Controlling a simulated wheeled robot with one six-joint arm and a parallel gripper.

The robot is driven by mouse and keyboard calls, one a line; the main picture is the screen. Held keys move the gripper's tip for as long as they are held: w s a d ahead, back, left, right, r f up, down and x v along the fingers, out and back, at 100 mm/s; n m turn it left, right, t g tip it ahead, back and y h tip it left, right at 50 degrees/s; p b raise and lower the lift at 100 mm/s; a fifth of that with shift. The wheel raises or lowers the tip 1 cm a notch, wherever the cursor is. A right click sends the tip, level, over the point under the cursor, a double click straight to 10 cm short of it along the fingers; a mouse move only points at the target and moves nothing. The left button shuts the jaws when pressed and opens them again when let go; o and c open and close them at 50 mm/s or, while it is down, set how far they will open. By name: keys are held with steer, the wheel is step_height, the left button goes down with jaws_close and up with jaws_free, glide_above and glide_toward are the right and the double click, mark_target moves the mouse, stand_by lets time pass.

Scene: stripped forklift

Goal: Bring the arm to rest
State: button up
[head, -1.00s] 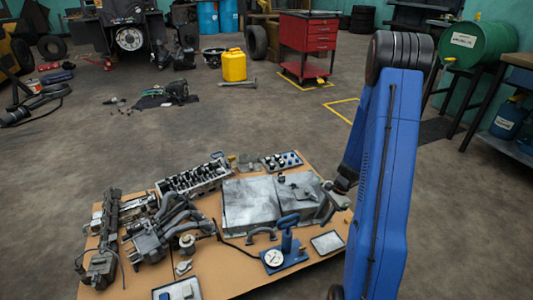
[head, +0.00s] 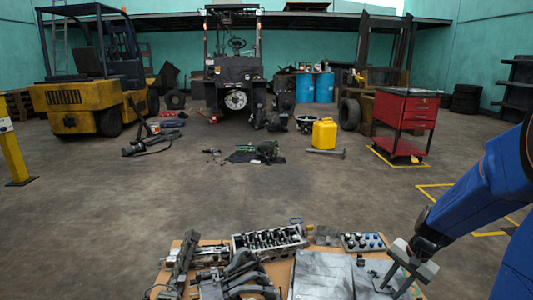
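My blue arm (head: 480,190) comes in from the right edge in the head view and slants down to the left. My gripper (head: 391,283) is at its end, pointing down over the right part of the parts board (head: 283,268). Its grey body and fingers show small against the grey metal sheet (head: 322,274). I cannot tell how far apart the fingers are, or whether they touch the sheet. I see nothing clearly held.
On the board are a cylinder head (head: 268,241), manifold parts (head: 240,275) and a tray of small parts (head: 362,242). Beyond is open floor (head: 290,190), with a yellow can (head: 324,134), red tool cart (head: 404,112), yellow forklift (head: 90,95) and stripped forklift (head: 236,75).

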steer(key=s+a+r+n+t+h, duration=0.1)
steer(key=s+a+r+n+t, duration=0.1)
steer(key=s+a+r+n, duration=0.3)
steer(key=s+a+r+n+t+h, duration=0.1)
steer(key=s+a+r+n, duration=0.3)
steer(key=s+r, duration=0.8)
steer(key=s+n, duration=0.1)
steer(key=s, duration=0.1)
steer(key=shift+s+a+r+t+h, duration=0.3)
steer(key=shift+s+a+r+t, duration=0.05)
steer(key=shift+a+r+t, duration=0.05)
